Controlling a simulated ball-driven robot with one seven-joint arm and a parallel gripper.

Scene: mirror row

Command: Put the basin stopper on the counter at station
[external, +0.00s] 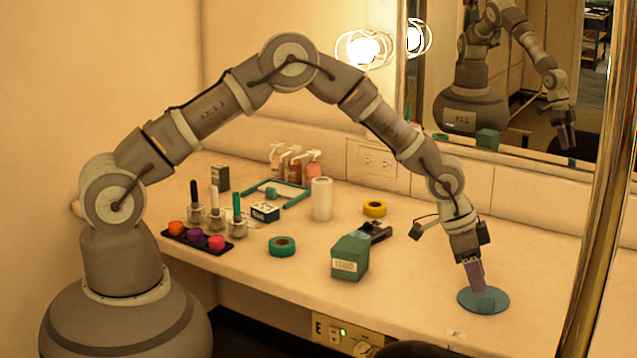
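A flat, round blue disc (499,301), which looks like the basin stopper, lies on the right part of the counter (420,300).
A green labelled box (349,258), green tape roll (282,246), yellow tape roll (374,208) and white cylinder (321,199) stand left of my gripper. Bottles and a dark tray (172,238) are farther left. A mirror (520,75) stands behind. The counter around the disc is clear.

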